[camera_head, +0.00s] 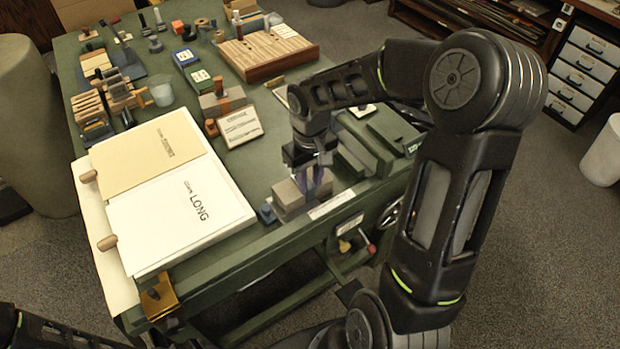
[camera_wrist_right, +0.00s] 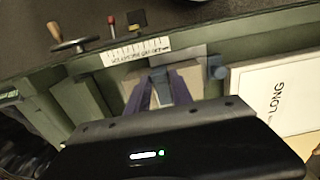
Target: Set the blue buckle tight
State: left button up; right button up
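My right gripper (camera_head: 312,182) points down at a grey-brown block (camera_head: 290,197) at the table's front edge. In the right wrist view the two purple-grey fingers (camera_wrist_right: 160,82) stand a little apart, with a small bluish-grey piece between their tips; whether they grip it I cannot tell. A small blue piece (camera_head: 266,213) sits at the block's left end, apart from the fingers. It also shows in the right wrist view (camera_wrist_right: 216,70), at the block's right end. Which blue piece is the buckle is not clear. My left gripper is out of view.
A white LONG board (camera_head: 165,215) lies to the left of the block. A ruler strip (camera_head: 332,204) runs along the front edge, with a handwheel (camera_head: 390,214) below it. Green press bars (camera_head: 358,152) lie right of the gripper. A wooden box (camera_head: 265,65) stands farther back.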

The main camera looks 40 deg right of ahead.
grip_shut()
jog(key=shift+s+f+t+b, duration=0.15)
jog(key=shift+f+t+b, duration=0.3)
jog(key=shift+b, duration=0.65)
jog(key=shift+s+t+b, duration=0.1)
jog(key=shift+t+b, duration=0.15)
jog(key=shift+b, duration=0.15)
jog(key=shift+r, duration=0.1)
jog(key=o, duration=0.5)
grip_release()
